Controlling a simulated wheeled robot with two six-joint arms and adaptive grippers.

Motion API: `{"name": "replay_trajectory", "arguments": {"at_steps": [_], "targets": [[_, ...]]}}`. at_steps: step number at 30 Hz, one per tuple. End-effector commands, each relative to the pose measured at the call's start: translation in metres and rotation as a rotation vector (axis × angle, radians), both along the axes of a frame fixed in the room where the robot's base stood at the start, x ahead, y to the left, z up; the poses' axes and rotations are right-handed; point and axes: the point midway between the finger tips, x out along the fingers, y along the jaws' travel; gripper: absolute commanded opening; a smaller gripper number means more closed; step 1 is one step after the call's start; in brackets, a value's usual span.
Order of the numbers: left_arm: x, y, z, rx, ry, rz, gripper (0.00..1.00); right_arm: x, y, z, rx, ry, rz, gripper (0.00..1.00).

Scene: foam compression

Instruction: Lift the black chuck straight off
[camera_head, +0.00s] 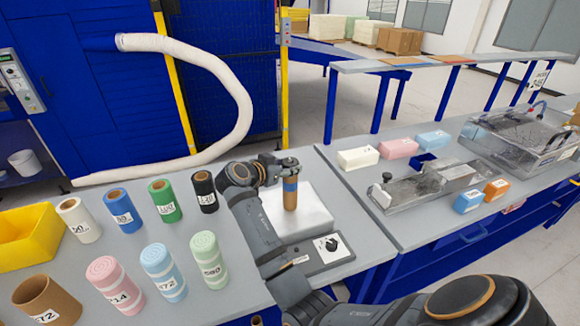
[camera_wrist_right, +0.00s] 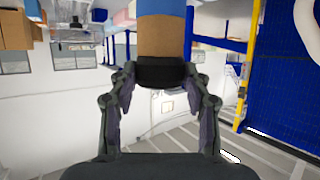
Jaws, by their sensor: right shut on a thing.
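The black chuck (camera_wrist_right: 160,73) shows between the two fingers of my right gripper (camera_wrist_right: 160,84) in the right wrist view. The fingers are shut on it, one on each side. The chuck sits at the end of a brown cardboard tube (camera_wrist_right: 160,38) with a blue band. In the head view the tube (camera_head: 290,198) stands upright on a pale square plate (camera_head: 312,222), with my right gripper (camera_head: 283,163) at its top. The gripper mostly hides the chuck there. I cannot tell whether chuck and tube are apart. My left gripper is not in view.
Several labelled rolls stand left of my right arm, including a black roll (camera_head: 205,190) and a green-white roll (camera_head: 208,262). A knob box (camera_head: 322,252) lies in front of the plate. A metal fixture (camera_head: 425,185) and foam blocks stand to the right. A white hose (camera_head: 235,95) curves behind.

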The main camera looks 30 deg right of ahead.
Motion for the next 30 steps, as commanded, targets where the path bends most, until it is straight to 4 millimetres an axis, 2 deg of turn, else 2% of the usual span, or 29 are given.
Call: {"name": "replay_trajectory", "arguments": {"at_steps": [2, 8, 11, 18, 21, 24, 30], "targets": [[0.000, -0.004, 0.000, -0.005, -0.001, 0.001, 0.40, 0.000, 0.000, -0.001, 0.000, 0.001, -0.001, 0.15], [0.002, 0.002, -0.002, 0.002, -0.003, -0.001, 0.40, 0.000, 0.000, 0.003, 0.000, -0.001, -0.001, 0.15], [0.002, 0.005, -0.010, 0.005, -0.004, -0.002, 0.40, 0.001, 0.000, 0.018, -0.001, -0.007, -0.001, 0.15], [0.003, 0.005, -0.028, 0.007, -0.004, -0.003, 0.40, 0.000, 0.000, 0.073, 0.000, -0.007, -0.002, 0.15], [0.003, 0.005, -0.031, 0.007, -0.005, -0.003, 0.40, 0.000, 0.000, 0.089, 0.000, -0.004, -0.002, 0.15], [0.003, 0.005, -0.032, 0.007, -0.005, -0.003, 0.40, 0.000, 0.000, 0.098, 0.000, -0.002, -0.001, 0.15], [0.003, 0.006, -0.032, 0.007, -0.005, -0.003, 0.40, 0.000, 0.000, 0.100, 0.000, 0.001, -0.001, 0.15]]}}
